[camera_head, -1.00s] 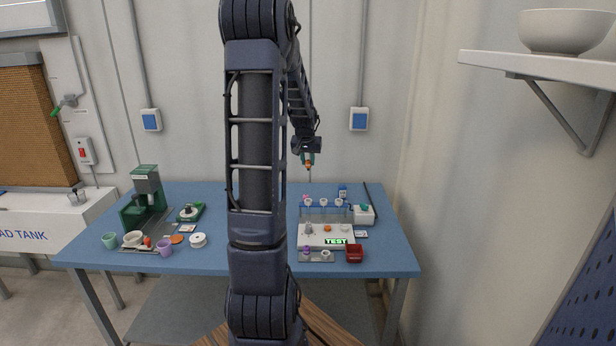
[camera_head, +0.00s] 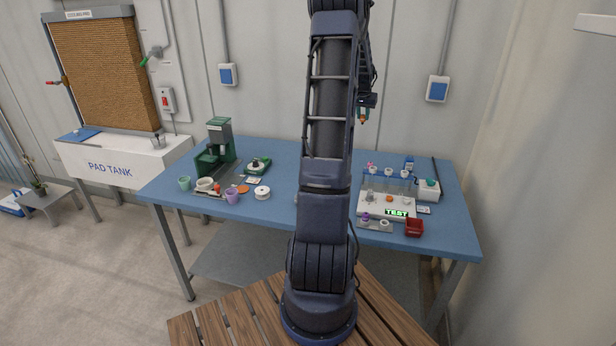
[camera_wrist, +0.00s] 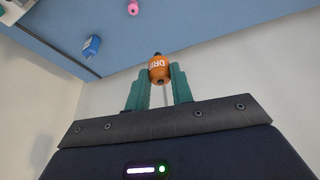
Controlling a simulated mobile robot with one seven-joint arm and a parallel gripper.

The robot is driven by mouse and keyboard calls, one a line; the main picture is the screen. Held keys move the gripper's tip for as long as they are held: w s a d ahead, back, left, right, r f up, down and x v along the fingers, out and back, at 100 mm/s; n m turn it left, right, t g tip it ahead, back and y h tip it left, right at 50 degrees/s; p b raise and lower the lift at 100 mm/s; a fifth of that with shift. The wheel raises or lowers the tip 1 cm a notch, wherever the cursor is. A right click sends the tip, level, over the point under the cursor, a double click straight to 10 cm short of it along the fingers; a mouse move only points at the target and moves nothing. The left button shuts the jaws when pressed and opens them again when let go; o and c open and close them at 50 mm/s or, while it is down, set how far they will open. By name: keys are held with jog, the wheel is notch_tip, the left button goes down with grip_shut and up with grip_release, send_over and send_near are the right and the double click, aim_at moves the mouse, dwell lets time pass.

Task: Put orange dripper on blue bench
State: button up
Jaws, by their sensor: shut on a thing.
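The orange dripper (camera_wrist: 159,70) is held between the green fingers of my gripper (camera_wrist: 158,86) in the wrist view; it has a dark tip and lettering on its side. In the head view my gripper (camera_head: 363,116) is small and partly behind my arm, with the orange dripper (camera_head: 363,121) showing at its lower end. It is in the air, in front of the wall, above the back of the blue bench (camera_head: 287,205) in the picture. The bench top also shows in the wrist view (camera_wrist: 200,22).
A white test station (camera_head: 386,207), a red bin (camera_head: 414,228) and a white box (camera_head: 428,190) crowd the right. The bench's middle is partly hidden by my arm.

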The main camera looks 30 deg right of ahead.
jog(key=w+f, duration=0.4)
jog(key=w, duration=0.3)
jog(key=f, duration=1.9)
jog(key=shift+d+f, duration=0.3)
jog(key=shift+d, duration=0.1)
jog(key=shift+f, duration=0.15)
jog(key=o, duration=1)
jog(key=shift+c, duration=0.2)
